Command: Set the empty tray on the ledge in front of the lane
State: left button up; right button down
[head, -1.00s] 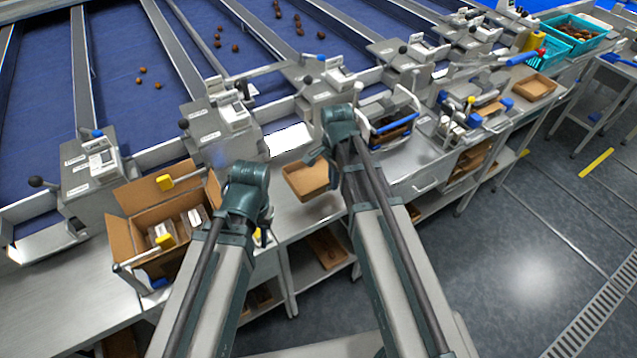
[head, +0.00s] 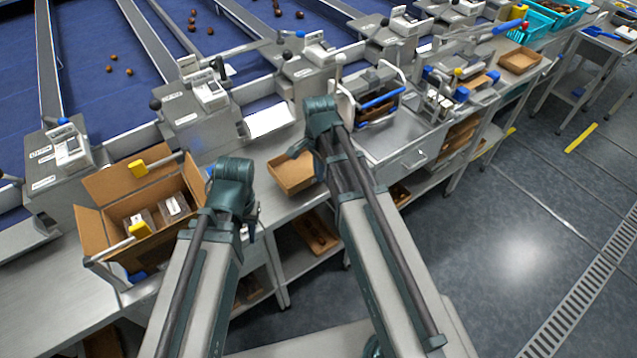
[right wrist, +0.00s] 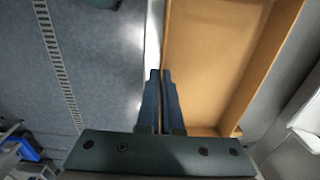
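A brown, shallow, empty tray (head: 292,174) is at my right gripper, over the front part of the steel bench. In the right wrist view the tray (right wrist: 218,45) fills the upper right, and my right gripper (right wrist: 161,74) has its fingers close together on the tray's side wall. I cannot tell whether the tray touches the bench. A bright, pale ledge (head: 268,121) lies beyond it, in front of a blue lane (head: 225,55). My left gripper (head: 250,228) hangs near the bench's front edge, right of the carton; its fingers are mostly hidden by its wrist.
An open carton (head: 100,190) with clear packs stands on the bench at left. Grey weighing units (head: 200,115) line the lanes. Another brown tray (head: 520,60) sits further along.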

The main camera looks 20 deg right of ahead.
jog(key=shift+f+b, duration=1.6)
jog(key=shift+f, duration=0.2)
jog(key=shift+f, duration=0.25)
jog(key=c, duration=1.1)
grip_release()
jog(key=shift+r, duration=0.15)
jog(key=shift+r, duration=0.15)
